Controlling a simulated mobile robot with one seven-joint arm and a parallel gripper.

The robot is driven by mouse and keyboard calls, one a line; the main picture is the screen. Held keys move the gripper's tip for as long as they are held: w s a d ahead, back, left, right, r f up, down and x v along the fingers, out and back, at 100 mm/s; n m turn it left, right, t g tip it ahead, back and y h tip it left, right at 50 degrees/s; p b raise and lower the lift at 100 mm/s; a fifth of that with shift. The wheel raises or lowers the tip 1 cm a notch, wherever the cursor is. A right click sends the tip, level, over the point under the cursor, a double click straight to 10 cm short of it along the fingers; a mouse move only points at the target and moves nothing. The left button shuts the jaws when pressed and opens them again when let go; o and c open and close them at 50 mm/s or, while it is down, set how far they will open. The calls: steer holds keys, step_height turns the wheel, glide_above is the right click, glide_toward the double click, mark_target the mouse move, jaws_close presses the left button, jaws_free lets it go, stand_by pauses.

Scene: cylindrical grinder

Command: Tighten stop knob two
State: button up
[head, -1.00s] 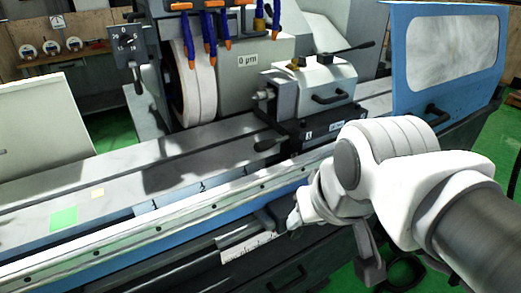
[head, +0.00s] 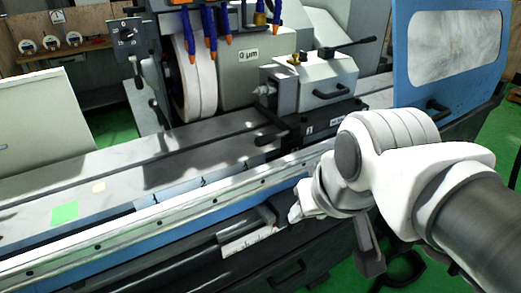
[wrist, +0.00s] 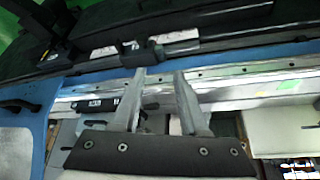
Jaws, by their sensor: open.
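My gripper (head: 296,213) is at the front side of the grinder, below the long pale rail, its fingertips small in the head view. In the wrist view my gripper (wrist: 160,82) shows two grey fingers standing apart with nothing between them. Just beyond the fingertips a dark block (wrist: 132,55) sits on a horizontal bar (wrist: 185,48). A small part sticks up from the block; I cannot tell whether it is a stop knob or which number it bears. No stop knob is clearly recognisable in the head view.
The pale rail (head: 110,236) runs along the machine front. A white scale strip (head: 248,243) lies below it. A dark handle (head: 290,275) is lower down. The blue door (head: 450,50) stands at the right, and a lever (head: 272,137) projects over the table.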

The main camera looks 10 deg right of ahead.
steer(key=m+g, duration=0.6)
steer(key=m, duration=0.8)
glide_above(294, 225)
step_height(294, 225, down, 14)
steer(key=r, duration=0.1)
steer(key=f+b, duration=0.1)
steer(key=f, duration=0.5)
steer(key=f+b, duration=0.1)
steer(key=f, duration=1.1)
steer(key=shift+w+d+b, duration=0.2)
steer(key=shift+w+b, duration=0.1)
steer(key=shift+b, duration=0.1)
jaws_close()
